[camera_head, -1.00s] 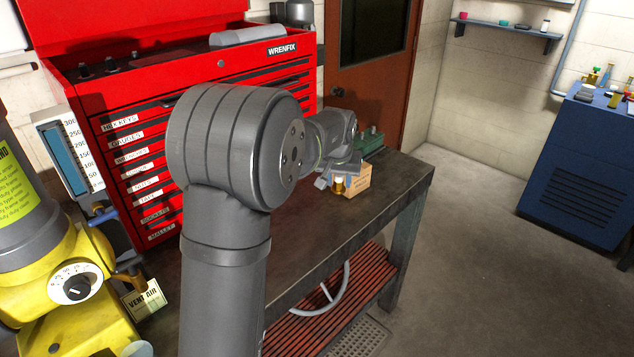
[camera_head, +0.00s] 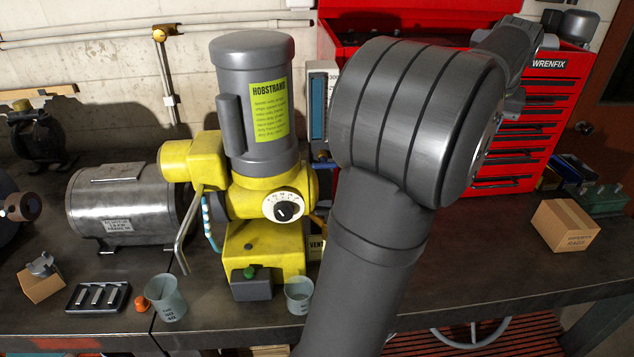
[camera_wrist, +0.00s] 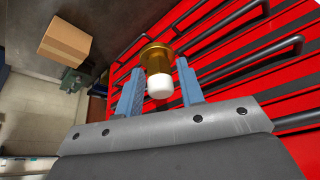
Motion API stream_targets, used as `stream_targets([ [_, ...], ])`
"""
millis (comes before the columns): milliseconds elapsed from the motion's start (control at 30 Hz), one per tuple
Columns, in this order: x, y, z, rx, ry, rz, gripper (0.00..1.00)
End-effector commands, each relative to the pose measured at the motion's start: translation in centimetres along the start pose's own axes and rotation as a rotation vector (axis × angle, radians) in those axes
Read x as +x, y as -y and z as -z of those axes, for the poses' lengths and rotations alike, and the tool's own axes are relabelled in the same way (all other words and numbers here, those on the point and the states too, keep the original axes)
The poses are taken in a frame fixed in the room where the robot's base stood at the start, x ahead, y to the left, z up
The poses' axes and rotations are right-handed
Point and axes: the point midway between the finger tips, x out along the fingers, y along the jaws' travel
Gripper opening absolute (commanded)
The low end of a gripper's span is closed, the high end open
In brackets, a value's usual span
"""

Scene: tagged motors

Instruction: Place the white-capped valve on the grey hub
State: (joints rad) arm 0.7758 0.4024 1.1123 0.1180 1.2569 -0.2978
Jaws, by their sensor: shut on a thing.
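The white-capped valve (camera_wrist: 159,76) has a brass body with a wide flange and a white cap. In the wrist view it sits between the two blue fingers of my gripper (camera_wrist: 158,72), which is shut on it. The valve is held up in front of the red tool chest, its white cap toward the wrist camera. In the head view my own arm hides the fingers and the valve. I cannot tell for sure which part is the grey hub; a small grey fitting (camera_head: 42,265) rests on a box at far left.
A yellow machine with a grey motor (camera_head: 252,95) stands mid-bench, a steel motor (camera_head: 122,205) left of it. Two cups (camera_head: 167,298), a slotted tray (camera_head: 98,297) and an orange cap lie in front. A cardboard box (camera_head: 566,225) is at right, the red tool chest (camera_head: 515,155) behind.

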Motion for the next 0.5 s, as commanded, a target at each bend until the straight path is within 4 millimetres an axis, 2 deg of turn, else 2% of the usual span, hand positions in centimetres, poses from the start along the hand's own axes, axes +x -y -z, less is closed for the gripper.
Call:
stream_targets([
  [33,-1.8,2.5,0.7,-0.049,-0.007,0.018,0.09],
  [100,-3.9,5.5,1.2,-0.109,-0.006,0.042,0.09],
  [300,-10.0,13.6,2.5,-0.244,-0.007,0.097,0.09],
  [500,-16.7,21.8,2.6,-0.356,-0.007,0.140,0.09],
])
